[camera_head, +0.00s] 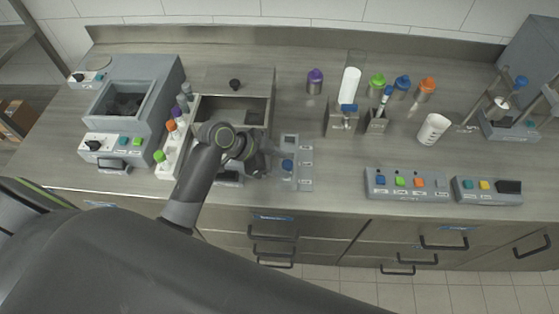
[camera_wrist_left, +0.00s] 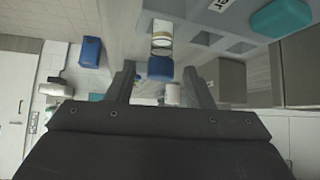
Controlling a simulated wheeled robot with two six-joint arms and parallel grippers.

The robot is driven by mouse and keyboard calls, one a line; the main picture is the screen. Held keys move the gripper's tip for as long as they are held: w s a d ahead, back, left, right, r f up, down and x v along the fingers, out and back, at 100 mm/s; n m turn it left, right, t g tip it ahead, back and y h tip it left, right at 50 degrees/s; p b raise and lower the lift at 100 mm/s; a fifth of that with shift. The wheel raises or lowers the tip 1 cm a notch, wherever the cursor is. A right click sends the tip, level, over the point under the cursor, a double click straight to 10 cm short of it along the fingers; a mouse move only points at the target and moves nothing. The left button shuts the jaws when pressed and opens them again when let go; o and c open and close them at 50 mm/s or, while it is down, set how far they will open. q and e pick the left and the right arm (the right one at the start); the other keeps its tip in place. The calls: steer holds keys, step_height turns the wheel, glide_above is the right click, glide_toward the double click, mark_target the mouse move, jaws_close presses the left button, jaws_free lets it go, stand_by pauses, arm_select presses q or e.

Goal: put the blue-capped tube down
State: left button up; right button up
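The blue-capped tube shows as a blue cap (camera_head: 287,165) at the grey slotted holder (camera_head: 305,170) near the front of the counter. In the left wrist view the blue cap (camera_wrist_left: 160,69) lies between my fingers, with a pale tube body beyond it. My left gripper (camera_head: 268,163) is beside the cap, on its left in the head view. In the wrist view its fingers (camera_wrist_left: 162,84) stand apart, with a gap on each side of the cap. How deep the tube sits in the holder cannot be told. My right gripper is not in view.
A white rack (camera_head: 172,146) with several capped tubes stands left of my left arm, beside a grey machine (camera_head: 136,98). Button panels (camera_head: 405,184) lie to the right. Coloured-cap bottles (camera_head: 377,81) and a white cup (camera_head: 433,129) stand farther back. Counter between holder and panels is clear.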

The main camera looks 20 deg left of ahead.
arm_select(q)
steer(key=shift+r, duration=0.15)
steer(key=b+v, duration=0.2)
steer(key=v, duration=1)
stand_by(0.5)
